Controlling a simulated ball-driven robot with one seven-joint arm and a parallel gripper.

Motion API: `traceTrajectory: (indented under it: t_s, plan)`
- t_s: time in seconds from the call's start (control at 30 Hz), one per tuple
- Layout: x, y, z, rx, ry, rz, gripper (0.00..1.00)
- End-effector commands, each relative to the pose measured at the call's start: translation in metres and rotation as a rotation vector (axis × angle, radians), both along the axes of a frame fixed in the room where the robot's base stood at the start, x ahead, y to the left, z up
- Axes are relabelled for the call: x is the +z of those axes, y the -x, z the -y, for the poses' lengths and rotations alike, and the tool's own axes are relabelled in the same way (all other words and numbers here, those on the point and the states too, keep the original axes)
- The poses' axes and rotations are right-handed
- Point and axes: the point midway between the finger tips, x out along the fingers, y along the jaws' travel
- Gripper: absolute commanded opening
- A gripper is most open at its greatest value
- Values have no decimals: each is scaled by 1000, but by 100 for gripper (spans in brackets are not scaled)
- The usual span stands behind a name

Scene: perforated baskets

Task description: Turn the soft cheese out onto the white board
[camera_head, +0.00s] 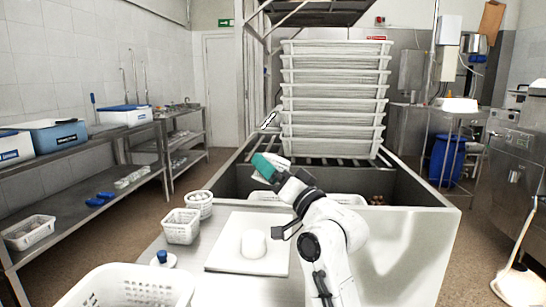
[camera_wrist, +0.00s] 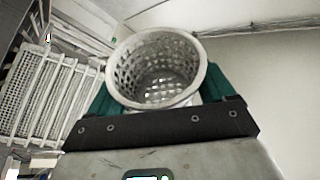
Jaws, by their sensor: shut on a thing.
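A white board (camera_head: 225,258) lies on the table in the head view. A short white round piece, the soft cheese (camera_head: 254,243), sits upright on it near the middle, free of any basket. My gripper (camera_head: 266,166) is raised well above and beyond the board. Its green fingers are shut on a small round perforated basket (camera_wrist: 160,45), seen in the wrist view with its open rim toward the camera. The basket's inside looks empty. In the head view the basket is mostly hidden by my gripper.
Two small white baskets, one square (camera_head: 181,227) and one round (camera_head: 199,205), stand left of the board. A large white basket (camera_head: 125,288) is at the front left. A tall stack of white crates (camera_head: 334,100) stands behind a steel trough (camera_head: 415,185).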

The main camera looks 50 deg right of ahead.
Motion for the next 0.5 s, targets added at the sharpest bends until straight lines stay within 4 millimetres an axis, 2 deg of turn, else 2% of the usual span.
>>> traceTrajectory:
  t_s: [0.03, 0.5]
  plan:
    - [4, 0, -1, 2, -24, -5, 54]
    - [2, -1, -1, 1, -277, -28, 54]
